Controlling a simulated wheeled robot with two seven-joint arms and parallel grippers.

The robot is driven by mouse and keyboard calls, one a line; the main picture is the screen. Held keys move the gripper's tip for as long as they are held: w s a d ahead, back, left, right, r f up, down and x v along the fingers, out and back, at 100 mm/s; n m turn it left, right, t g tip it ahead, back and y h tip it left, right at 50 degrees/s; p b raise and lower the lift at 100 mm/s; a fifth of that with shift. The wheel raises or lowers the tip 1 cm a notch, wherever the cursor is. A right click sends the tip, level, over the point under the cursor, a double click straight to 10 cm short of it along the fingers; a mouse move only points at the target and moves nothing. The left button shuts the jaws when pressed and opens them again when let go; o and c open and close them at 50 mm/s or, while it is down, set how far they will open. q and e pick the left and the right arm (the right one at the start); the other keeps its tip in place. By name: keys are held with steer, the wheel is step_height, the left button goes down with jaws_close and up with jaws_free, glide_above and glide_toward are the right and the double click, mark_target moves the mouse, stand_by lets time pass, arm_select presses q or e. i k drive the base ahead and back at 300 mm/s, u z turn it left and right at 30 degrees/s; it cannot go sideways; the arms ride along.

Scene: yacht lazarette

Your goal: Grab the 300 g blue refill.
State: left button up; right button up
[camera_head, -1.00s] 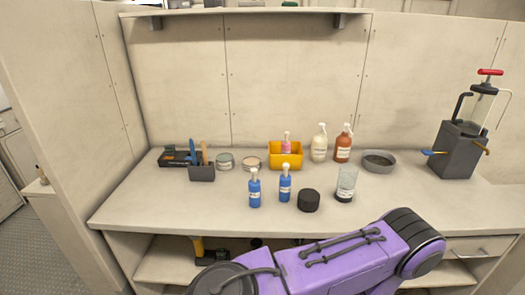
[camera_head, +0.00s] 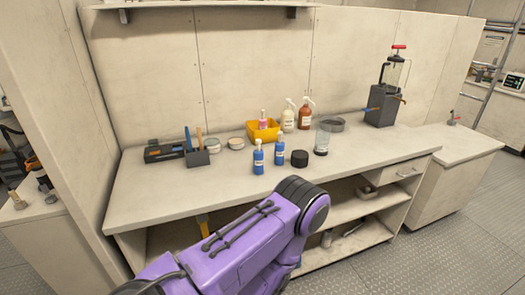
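Two small blue bottles with pale tops stand upright on the workbench (camera_head: 150,199). The left blue bottle (camera_head: 258,158) and the right blue bottle (camera_head: 281,154) are close together, in front of a yellow bin (camera_head: 264,134). Each has a white label, too small to read, so I cannot tell which is the 300 g refill. A purple arm link of mine crosses the lower middle, in front of the bench. Neither of my grippers shows in the view.
A black round lid (camera_head: 299,158) and a clear cup (camera_head: 322,143) stand right of the blue bottles. White (camera_head: 288,120) and brown (camera_head: 304,117) pump bottles stand behind. A grey caddy (camera_head: 198,158) with tools is left. The front bench strip is clear.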

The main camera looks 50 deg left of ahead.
mark_target(280, 145)
steer(key=u, duration=2)
